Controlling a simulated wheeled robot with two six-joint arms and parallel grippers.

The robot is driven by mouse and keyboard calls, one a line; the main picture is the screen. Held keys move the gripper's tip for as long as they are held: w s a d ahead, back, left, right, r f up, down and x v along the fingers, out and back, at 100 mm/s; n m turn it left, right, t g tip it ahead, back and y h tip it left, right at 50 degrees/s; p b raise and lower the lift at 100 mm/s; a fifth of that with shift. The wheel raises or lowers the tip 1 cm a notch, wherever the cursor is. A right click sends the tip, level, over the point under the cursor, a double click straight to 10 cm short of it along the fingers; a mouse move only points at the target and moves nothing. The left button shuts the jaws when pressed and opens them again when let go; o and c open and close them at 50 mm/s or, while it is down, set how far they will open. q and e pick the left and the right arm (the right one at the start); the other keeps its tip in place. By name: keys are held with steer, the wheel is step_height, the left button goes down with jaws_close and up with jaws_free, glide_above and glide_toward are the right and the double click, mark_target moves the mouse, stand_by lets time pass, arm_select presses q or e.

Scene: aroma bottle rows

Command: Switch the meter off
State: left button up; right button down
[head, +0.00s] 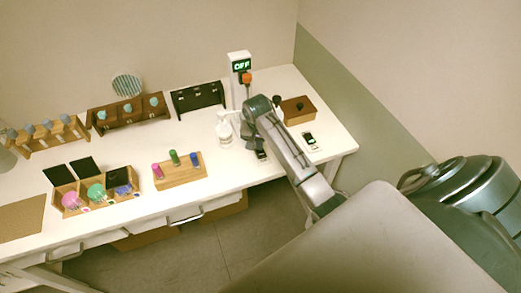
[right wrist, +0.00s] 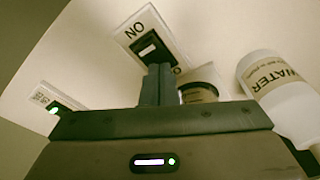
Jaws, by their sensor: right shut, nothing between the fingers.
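The meter (head: 240,62) is a pale upright unit at the back of the table, and its display reads OFF in green letters. An orange-red part sits just below the display. A switch plate (right wrist: 152,46) marked ON, with a black rocker, shows in the right wrist view. Its other label is partly hidden by my fingers. My right gripper (right wrist: 158,84) is shut and empty, with its fingertips close to the lower end of that plate. I cannot tell whether they touch it. The left gripper is not in view.
A bottle labelled WATER (right wrist: 280,92) and a round jar (right wrist: 201,84) stand close to the right gripper. A small plate with a green light (head: 309,140) and a brown box (head: 298,111) lie to the right. Bottle racks fill the left side.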

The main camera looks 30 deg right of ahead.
step_height(320, 180, up, 7)
steer(key=shift+f+p, duration=0.2)
steer(key=shift+p, duration=0.1)
stand_by(0.4)
stand_by(0.3)
